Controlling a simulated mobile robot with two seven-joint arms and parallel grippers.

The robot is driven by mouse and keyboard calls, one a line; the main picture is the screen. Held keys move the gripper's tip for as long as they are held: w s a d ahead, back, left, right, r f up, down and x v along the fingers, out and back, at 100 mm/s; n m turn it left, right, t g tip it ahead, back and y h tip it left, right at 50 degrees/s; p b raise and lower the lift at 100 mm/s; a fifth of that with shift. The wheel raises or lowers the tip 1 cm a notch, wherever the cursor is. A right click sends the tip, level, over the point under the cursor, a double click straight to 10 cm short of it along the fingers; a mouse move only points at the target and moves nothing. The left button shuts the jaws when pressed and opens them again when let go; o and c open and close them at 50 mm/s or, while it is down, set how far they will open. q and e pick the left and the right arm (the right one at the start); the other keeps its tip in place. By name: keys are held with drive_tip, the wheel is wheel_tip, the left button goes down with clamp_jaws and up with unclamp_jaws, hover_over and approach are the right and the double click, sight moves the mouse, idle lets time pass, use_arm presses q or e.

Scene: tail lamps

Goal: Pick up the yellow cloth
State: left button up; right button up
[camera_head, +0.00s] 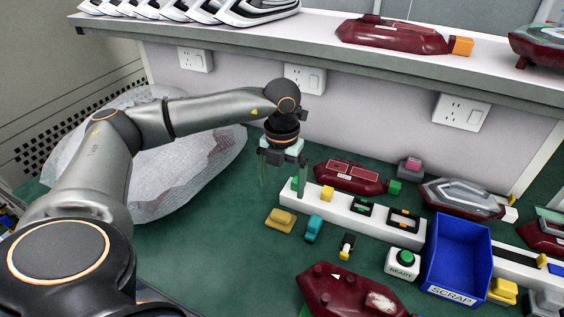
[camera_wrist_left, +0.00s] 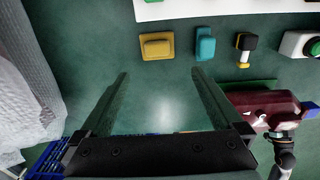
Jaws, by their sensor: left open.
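A yellow folded piece that looks like the cloth (camera_head: 280,219) lies on the green bench top, left of a teal piece (camera_head: 313,229). In the left wrist view the yellow piece (camera_wrist_left: 157,46) lies just beyond the fingertips. My left gripper (camera_head: 280,186) is open and empty, pointing down above the bench, behind the yellow piece in the head view. In the left wrist view its two fingers (camera_wrist_left: 160,74) are wide apart with bare bench between them. Neither finger visibly touches the yellow piece. My right gripper is not seen.
A white rail (camera_head: 377,222) with small parts runs behind the pieces. A black and yellow piece (camera_head: 347,246), a READY button box (camera_head: 402,263), a blue SCRAP bin (camera_head: 457,260) and a dark red lamp (camera_head: 345,295) stand to the right. Clear wrap (camera_head: 150,160) lies left.

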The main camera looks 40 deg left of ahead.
use_arm(q)
hover_over(281, 214)
wheel_tip(281, 214, down, 6)
drive_tip(key=shift+d+f, duration=0.1)
drive_tip(key=shift+f, duration=3.15)
drive_tip(key=c, duration=1.1)
